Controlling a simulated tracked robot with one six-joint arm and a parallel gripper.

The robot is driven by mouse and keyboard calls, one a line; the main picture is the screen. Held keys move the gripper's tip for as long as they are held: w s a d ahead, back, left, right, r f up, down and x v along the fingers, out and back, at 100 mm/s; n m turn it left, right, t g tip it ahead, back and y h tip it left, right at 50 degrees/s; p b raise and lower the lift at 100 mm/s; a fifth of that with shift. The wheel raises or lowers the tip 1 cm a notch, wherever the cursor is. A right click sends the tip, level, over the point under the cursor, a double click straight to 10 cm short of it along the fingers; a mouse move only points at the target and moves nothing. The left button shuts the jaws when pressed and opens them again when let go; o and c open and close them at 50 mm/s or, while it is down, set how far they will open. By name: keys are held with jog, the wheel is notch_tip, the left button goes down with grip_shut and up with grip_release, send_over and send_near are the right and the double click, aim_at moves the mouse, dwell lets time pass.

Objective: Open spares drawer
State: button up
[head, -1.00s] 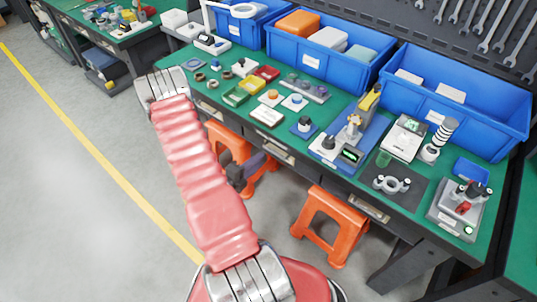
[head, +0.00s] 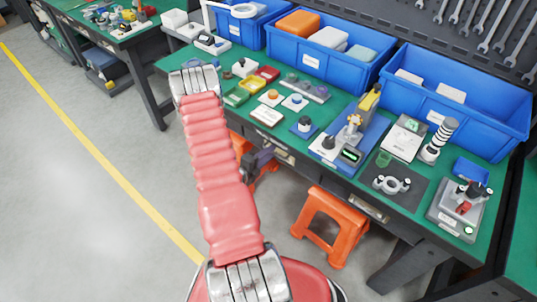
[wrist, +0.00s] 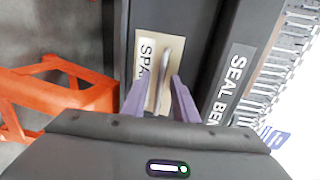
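The spares drawer front (wrist: 145,25) shows in the wrist view, with a cream label (wrist: 146,45) whose visible letters read "SPA". Its metal bar handle (wrist: 164,58) stands out in front of the label. My gripper (wrist: 159,84) is open, with one purple finger on each side of the handle's near end. A gap shows between the fingers and the handle; I cannot tell the depth between them. The drawer looks shut. In the head view my gripper (head: 261,163) is close to the bench front, partly hidden by my red arm.
An orange stool (head: 328,222) stands under the bench to the right; another orange stool (wrist: 50,85) is left of my gripper in the wrist view. The green bench top (head: 222,113) above carries seals and test devices. Open floor (head: 70,200) lies to the left.

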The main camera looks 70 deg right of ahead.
grip_shut()
jog(key=shift+a+f, duration=0.1)
jog(key=shift+a, duration=0.15)
dwell(0.4)
